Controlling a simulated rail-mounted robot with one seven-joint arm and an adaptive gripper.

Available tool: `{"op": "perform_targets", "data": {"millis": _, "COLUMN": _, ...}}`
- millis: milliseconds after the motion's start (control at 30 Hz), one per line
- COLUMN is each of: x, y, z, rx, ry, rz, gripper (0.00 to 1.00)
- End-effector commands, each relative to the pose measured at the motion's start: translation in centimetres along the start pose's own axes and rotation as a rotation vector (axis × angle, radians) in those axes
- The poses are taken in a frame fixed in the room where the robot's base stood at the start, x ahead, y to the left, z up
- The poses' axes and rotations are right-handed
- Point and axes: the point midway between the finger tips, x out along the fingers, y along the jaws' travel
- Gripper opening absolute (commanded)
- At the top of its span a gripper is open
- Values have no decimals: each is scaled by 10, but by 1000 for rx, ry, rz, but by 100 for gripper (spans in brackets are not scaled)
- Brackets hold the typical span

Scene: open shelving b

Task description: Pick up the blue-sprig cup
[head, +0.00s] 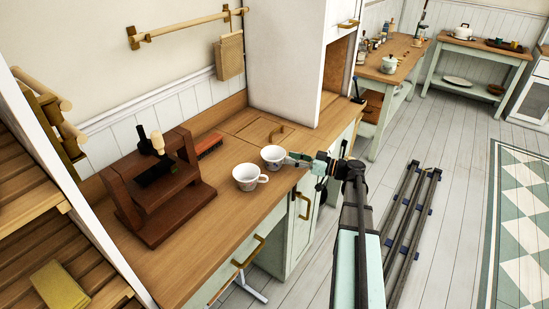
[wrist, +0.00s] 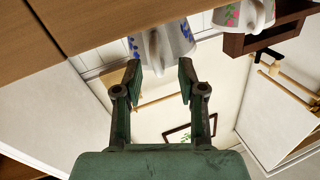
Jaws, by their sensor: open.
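The blue-sprig cup is white with blue marks, and in the wrist view (wrist: 172,40) it is just past my fingertips, roughly between them, with its handle towards me. The wrist picture is upside down, and the cup's base is near its top edge. In the head view the blue-sprig cup (head: 271,155) stands upright on the wooden counter, at the tip of my arm. My gripper (head: 290,160) is open and empty, close to the cup's right side; it also shows in the wrist view (wrist: 159,72). Contact cannot be told.
A second white cup (head: 248,177) stands close by, nearer the front; the wrist view shows pink and green sprigs on it (wrist: 242,15). A dark wooden press (head: 160,190) stands to the left. A brush (head: 209,146) lies behind. A white cabinet (head: 287,60) rises beyond the cups.

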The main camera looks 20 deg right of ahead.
Motion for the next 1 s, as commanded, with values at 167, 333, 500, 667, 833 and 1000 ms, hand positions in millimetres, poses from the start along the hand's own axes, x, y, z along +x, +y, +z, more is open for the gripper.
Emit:
{"op": "perform_targets", "data": {"millis": 167, "x": 3, "y": 0, "z": 1, "rx": 0, "ry": 0, "rz": 0, "gripper": 40}}
{"op": "perform_targets", "data": {"millis": 333, "x": 3, "y": 0, "z": 1, "rx": 0, "ry": 0, "rz": 0, "gripper": 5}}
{"op": "perform_targets", "data": {"millis": 500, "x": 3, "y": 0, "z": 1, "rx": 0, "ry": -1, "rz": 0, "gripper": 0}}
{"op": "perform_targets", "data": {"millis": 667, "x": 3, "y": 0, "z": 1, "rx": 1, "ry": -1, "rz": 0, "gripper": 0}}
{"op": "perform_targets", "data": {"millis": 833, "x": 3, "y": 0, "z": 1, "rx": 1, "ry": -3, "rz": -1, "gripper": 0}}
{"op": "perform_targets", "data": {"millis": 1000, "x": 3, "y": -1, "z": -2, "rx": 1, "ry": -2, "rz": -1, "gripper": 0}}
